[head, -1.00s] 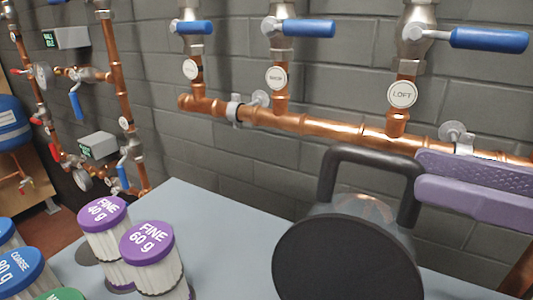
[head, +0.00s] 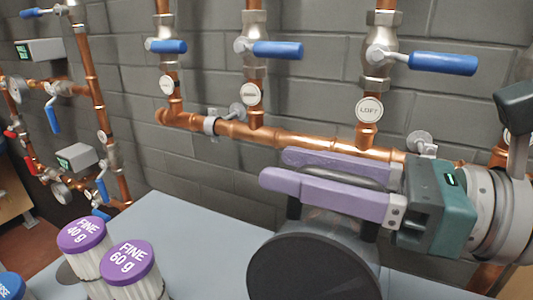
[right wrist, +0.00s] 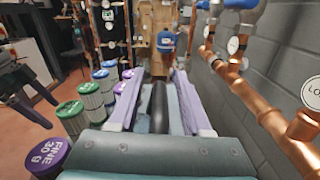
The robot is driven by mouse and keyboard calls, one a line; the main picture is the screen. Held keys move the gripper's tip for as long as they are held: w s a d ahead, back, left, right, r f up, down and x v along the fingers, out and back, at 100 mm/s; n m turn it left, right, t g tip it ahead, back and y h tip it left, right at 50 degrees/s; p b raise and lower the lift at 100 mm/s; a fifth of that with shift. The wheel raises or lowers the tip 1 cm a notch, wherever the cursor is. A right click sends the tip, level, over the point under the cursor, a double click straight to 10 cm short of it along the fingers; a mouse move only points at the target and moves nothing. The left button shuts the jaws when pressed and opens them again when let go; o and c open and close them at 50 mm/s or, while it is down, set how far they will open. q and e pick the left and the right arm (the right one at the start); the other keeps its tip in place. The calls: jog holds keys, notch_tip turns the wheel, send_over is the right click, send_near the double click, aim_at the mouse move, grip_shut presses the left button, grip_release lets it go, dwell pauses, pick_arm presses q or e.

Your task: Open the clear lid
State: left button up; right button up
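A black handle (head: 293,208) stands above a round black disc (head: 315,268) on the bench. A clear, shiny surface (head: 328,221), seemingly the lid, shows between the handle's legs behind the disc, partly hidden. My right gripper (head: 273,168) comes in from the right with its two purple fingers at the handle's top bar. In the right wrist view the black bar (right wrist: 158,105) lies between the spread fingers (right wrist: 158,73), with gaps on both sides. A dark pronged shape (right wrist: 25,92) at the left of that view seems to be my left gripper; its opening is unclear.
Purple-capped canisters marked FINE 40 g (head: 82,232) and FINE 60 g (head: 130,262) stand left of the disc. A copper pipe (head: 245,134) with blue-handled valves (head: 277,50) runs along the grey wall close behind the gripper. The bench (head: 180,218) is clear between canisters and disc.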

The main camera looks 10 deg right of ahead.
grip_shut()
dwell(1.3)
